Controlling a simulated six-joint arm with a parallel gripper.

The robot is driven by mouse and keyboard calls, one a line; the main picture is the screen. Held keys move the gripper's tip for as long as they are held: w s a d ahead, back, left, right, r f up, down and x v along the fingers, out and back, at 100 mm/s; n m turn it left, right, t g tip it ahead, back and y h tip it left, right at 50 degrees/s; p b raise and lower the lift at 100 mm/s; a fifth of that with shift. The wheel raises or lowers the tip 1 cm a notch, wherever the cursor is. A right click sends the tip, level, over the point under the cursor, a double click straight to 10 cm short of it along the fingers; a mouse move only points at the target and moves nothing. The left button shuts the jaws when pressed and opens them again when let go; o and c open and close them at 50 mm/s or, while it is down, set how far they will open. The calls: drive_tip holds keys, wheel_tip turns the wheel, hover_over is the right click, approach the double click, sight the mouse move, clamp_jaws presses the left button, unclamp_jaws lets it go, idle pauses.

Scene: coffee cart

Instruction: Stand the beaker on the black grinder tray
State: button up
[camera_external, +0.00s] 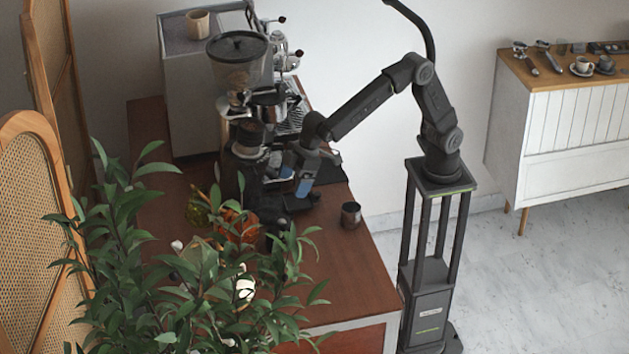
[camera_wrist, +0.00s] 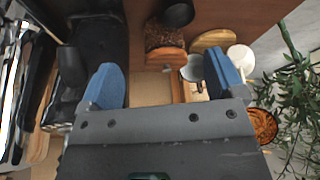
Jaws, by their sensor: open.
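The beaker is a small dark metallic cup (camera_external: 351,214) standing upright on the brown counter, near its right edge. A dark round cup at the top of the wrist view (camera_wrist: 178,12) appears to be the same beaker. The black grinder tray (camera_external: 300,203) juts out low at the foot of the grinder, left of the beaker and partly hidden by my gripper. My gripper (camera_external: 297,180) is just above the tray, apart from the beaker. In the wrist view its blue fingers (camera_wrist: 164,82) are wide apart with nothing held between them.
The grinder (camera_external: 240,65) and espresso machine (camera_external: 188,105) stand behind and left of my gripper. An amber jar (camera_external: 238,226) and a leafy plant (camera_external: 190,270) are in front. A white cup (camera_wrist: 240,57) shows at right in the wrist view. Counter (camera_external: 335,255) around the beaker is clear.

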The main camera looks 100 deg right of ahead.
sight(275, 239)
drive_tip(key=w+a+f, duration=0.1)
drive_tip(key=f, duration=0.2)
drive_tip(key=w+a+f, duration=0.2)
drive_tip(key=f, duration=0.2)
drive_tip(key=w+a+f, duration=0.1)
drive_tip(key=w+f, duration=0.1)
drive_tip(key=f, duration=0.1)
drive_tip(key=shift+a+f, duration=0.2)
drive_tip(key=shift+f, duration=0.05)
drive_tip(key=shift+x, duration=2.8)
drive_tip(key=shift+s, duration=0.15)
drive_tip(key=shift+c, duration=0.4)
drive_tip(key=c, duration=1)
drive_tip(key=shift+c, duration=0.2)
